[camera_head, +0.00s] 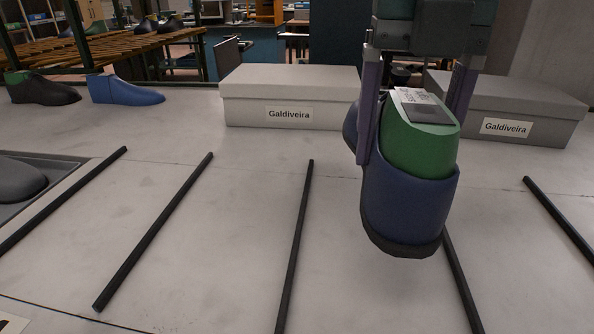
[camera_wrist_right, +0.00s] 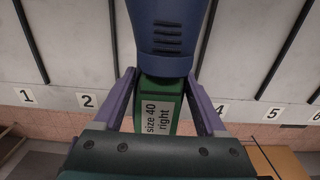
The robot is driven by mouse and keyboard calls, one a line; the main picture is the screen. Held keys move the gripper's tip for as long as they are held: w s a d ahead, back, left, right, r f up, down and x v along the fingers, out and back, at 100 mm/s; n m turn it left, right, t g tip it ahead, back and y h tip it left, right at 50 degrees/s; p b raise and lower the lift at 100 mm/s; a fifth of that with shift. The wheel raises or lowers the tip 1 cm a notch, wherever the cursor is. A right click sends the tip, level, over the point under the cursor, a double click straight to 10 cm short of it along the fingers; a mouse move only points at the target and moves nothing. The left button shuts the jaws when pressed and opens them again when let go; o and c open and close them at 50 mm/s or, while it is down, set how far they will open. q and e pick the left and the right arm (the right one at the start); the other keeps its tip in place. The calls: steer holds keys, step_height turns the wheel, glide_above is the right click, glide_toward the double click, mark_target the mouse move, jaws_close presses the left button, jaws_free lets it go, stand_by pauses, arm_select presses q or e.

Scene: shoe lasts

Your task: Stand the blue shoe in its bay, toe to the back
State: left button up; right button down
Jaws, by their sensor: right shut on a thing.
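My right gripper (camera_head: 412,130) is shut on the green last (camera_head: 420,145) inside a dark blue shoe (camera_head: 405,205). The shoe hangs above the table with its sole down. Its heel faces the head camera and its toe points back and a little left, partly hidden by a finger. In the right wrist view, the blue shoe (camera_wrist_right: 168,30) extends away from my gripper (camera_wrist_right: 163,98), and the last's label reads "size 40 right" (camera_wrist_right: 157,119). Black bars (camera_head: 296,240) divide the table into bays. In the head view the shoe overlaps one bar (camera_head: 462,285). My left gripper is not in view.
Two grey boxes marked "Galdiveira" (camera_head: 290,85) (camera_head: 530,100) stand behind the bays. A grey tray (camera_head: 75,165) is at the left. Bay numbers show, including 2 (camera_wrist_right: 88,100) and 4 (camera_wrist_right: 220,109); 3 is hidden.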

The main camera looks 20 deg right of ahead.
step_height(320, 180, down, 11)
steer(key=shift+f+b, duration=0.1)
steer(key=shift+b, duration=0.65)
steer(key=shift+f, duration=0.1)
steer(key=shift+f, duration=0.1)
jaws_free()
step_height(320, 180, up, 12)
steer(key=shift+f+p, duration=0.25)
steer(key=shift+p, duration=0.55)
steer(key=shift+r, duration=0.35)
